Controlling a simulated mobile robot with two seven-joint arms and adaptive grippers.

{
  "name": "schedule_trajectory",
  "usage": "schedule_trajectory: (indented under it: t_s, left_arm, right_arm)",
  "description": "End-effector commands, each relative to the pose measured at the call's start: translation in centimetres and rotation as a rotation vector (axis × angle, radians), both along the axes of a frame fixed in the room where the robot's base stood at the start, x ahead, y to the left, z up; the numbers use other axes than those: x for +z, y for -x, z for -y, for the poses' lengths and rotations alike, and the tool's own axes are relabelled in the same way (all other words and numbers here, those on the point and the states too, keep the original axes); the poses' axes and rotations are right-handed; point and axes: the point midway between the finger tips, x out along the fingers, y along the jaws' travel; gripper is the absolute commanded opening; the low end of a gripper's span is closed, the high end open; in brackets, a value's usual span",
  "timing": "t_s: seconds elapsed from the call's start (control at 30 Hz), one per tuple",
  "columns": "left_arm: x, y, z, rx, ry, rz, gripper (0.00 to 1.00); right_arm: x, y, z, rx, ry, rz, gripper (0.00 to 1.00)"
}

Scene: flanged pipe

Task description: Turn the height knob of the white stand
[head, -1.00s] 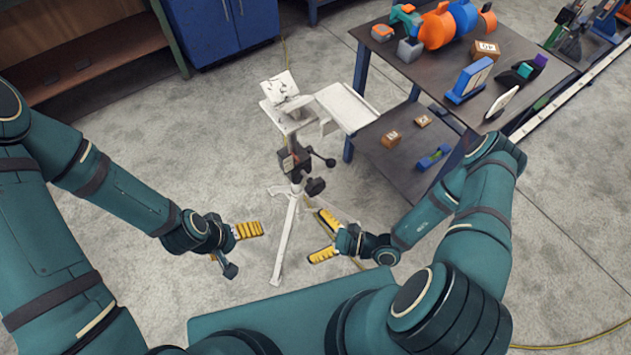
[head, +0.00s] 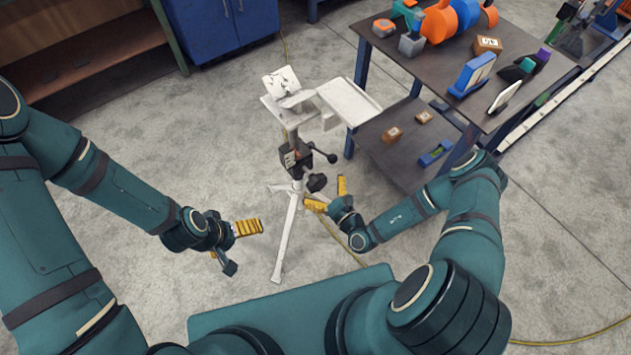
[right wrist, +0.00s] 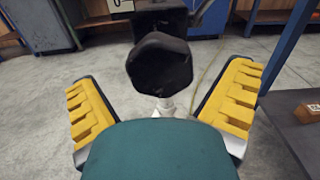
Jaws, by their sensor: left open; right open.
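The white stand (head: 291,225) stands on the floor in the middle of the head view, with a tray on top and a black clamp block below it. A black knob (head: 317,183) sticks out low on the block; it is probably the dark lobed knob (right wrist: 160,64) in the right wrist view. A black lever handle (head: 325,158) sits above it. My right gripper (head: 328,195) is open just below the knob. In the right wrist view its yellow fingers (right wrist: 160,108) are apart on either side of the knob, not touching it. My left gripper (head: 240,245) is open and empty, left of the stand's leg.
A dark two-level table (head: 440,70) stands at the right, its lower shelf (head: 385,160) close to the stand and my right arm. Blue cabinets (head: 230,40) are at the back. The floor left of the stand is clear. A yellow cable (head: 345,240) lies near the stand.

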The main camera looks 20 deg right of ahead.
Motion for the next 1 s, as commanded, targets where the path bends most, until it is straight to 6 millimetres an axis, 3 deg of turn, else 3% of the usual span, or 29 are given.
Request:
schedule_trajectory:
  t_s: [0.23, 0.6, 0.63, 0.7, 0.8, 1.0]
  left_arm:
    - [-0.7, -0.1, 0.0, 0.001, 0.000, 0.003, 1.00]
    - [-0.7, -0.2, 0.0, 0.000, -0.001, 0.004, 1.00]
    - [-0.7, -0.2, 0.0, 0.000, -0.001, 0.004, 1.00]
    - [-0.7, -0.2, 0.0, 0.000, -0.001, 0.004, 1.00]
    - [-0.7, -0.2, 0.0, 0.001, 0.000, 0.004, 1.00]
    - [-0.7, -0.1, 0.0, 0.001, 0.000, 0.004, 1.00]
  right_arm:
    - [0.0, -2.8, -1.0, 0.001, 0.000, 0.000, 1.00]
    - [0.0, -3.3, -1.2, 0.001, -0.001, 0.000, 1.00]
    - [0.0, -3.3, -1.2, 0.001, -0.001, 0.000, 0.96]
    - [0.0, -3.3, -1.2, 0.001, -0.001, 0.000, 0.72]
    - [0.0, -3.3, -1.2, 0.001, -0.001, 0.000, 0.43]
    - [0.0, -3.2, -1.2, 0.001, -0.001, 0.000, 0.37]
